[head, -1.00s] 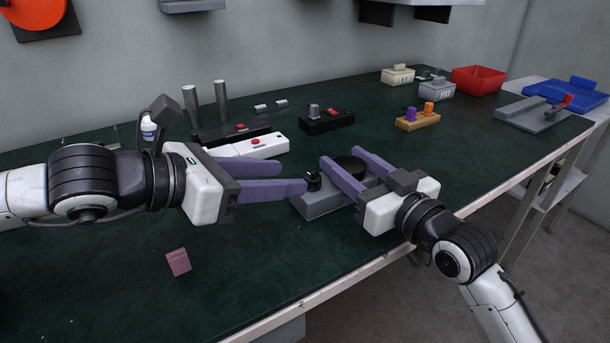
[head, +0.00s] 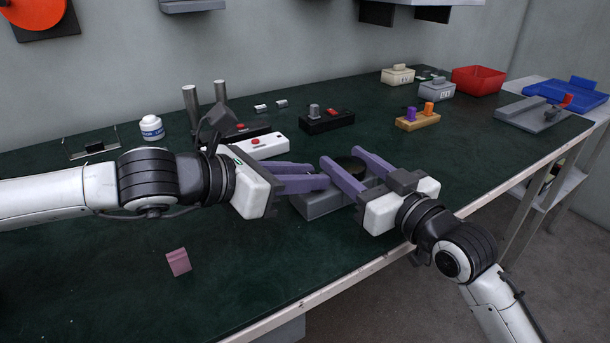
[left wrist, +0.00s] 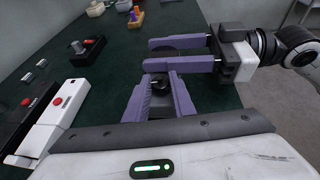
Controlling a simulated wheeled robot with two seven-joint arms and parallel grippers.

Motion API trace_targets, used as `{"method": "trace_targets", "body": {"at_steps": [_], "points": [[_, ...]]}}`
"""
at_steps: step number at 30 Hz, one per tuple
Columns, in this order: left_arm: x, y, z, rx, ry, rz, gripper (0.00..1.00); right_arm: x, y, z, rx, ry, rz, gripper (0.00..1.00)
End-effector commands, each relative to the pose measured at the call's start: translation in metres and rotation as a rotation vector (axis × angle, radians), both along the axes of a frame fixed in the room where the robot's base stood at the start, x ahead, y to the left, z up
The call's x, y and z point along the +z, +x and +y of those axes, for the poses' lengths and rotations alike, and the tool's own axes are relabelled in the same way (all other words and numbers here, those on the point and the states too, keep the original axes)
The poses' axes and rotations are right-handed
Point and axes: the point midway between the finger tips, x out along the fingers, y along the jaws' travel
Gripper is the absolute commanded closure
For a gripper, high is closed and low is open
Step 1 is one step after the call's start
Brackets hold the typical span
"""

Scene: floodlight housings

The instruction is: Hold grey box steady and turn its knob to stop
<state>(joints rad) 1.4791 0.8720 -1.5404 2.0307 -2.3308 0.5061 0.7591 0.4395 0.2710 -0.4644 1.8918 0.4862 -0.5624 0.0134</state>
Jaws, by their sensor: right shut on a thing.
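The grey box (head: 322,207) lies near the table's front edge, with a round black disc (head: 351,164) on its top. My right gripper (head: 341,157) is shut on the box, one finger along each side. My left gripper (head: 323,176) is over the box's left end, its fingers apart. In the left wrist view, the dark knob (left wrist: 160,86) sits between the left fingers (left wrist: 161,76), with a gap visible around it. In the head view the left fingers hide the knob. I cannot tell where its pointer faces.
Behind stand a white box with a red button (head: 262,147), a black box (head: 327,121) and a wooden block with coloured knobs (head: 418,121). A pink block (head: 178,262) lies at the front left. The table around it is clear.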

Motion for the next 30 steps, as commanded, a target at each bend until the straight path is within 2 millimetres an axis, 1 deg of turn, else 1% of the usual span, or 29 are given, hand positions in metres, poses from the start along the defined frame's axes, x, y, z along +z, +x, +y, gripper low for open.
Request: {"method": "trace_targets", "body": {"at_steps": [6, 18, 30], "points": [[-0.0019, 0.0001, 0.0007, -0.018, 0.001, 0.006, 1.00, 0.0002, 0.0001, -0.0002, 0.000, 0.000, 0.000, 0.79], [-0.0026, 0.0012, 0.0020, -0.133, 0.003, 0.007, 1.00, 0.0002, 0.0002, -0.0002, -0.001, 0.000, 0.000, 0.79], [-0.0020, 0.0011, 0.0019, -0.148, 0.002, 0.004, 1.00, 0.0002, 0.0003, -0.0004, -0.001, 0.001, -0.001, 0.79]]}}
